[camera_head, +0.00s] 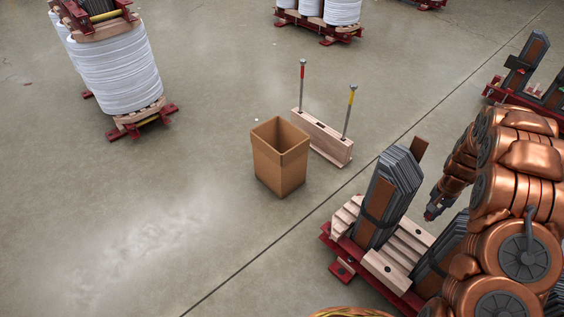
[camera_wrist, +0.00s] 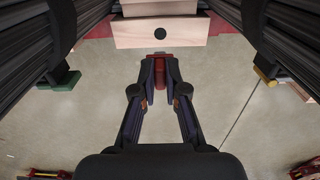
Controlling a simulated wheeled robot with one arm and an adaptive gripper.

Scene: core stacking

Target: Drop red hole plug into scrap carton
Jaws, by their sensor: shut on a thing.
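My gripper (camera_wrist: 160,70) is shut on the red hole plug (camera_wrist: 159,74), a small red piece between the fingertips in the wrist view. Just beyond the fingertips is a pale wooden beam (camera_wrist: 188,34) with a round dark hole. I cannot tell whether the plug touches the beam. In the head view my gripper (camera_head: 432,208) is low at the right, beside the core stack, and the plug is hard to make out there. The open brown scrap carton (camera_head: 281,168) stands on the floor to the left of my gripper, with its inner bottom hidden.
The core stack (camera_head: 393,185) of grey sheets on a red and wood base stands between my gripper and the carton. A wooden stand (camera_head: 322,138) with two upright rods is behind the carton. A wound coil (camera_head: 118,72) stands far left. The floor left of the carton is clear.

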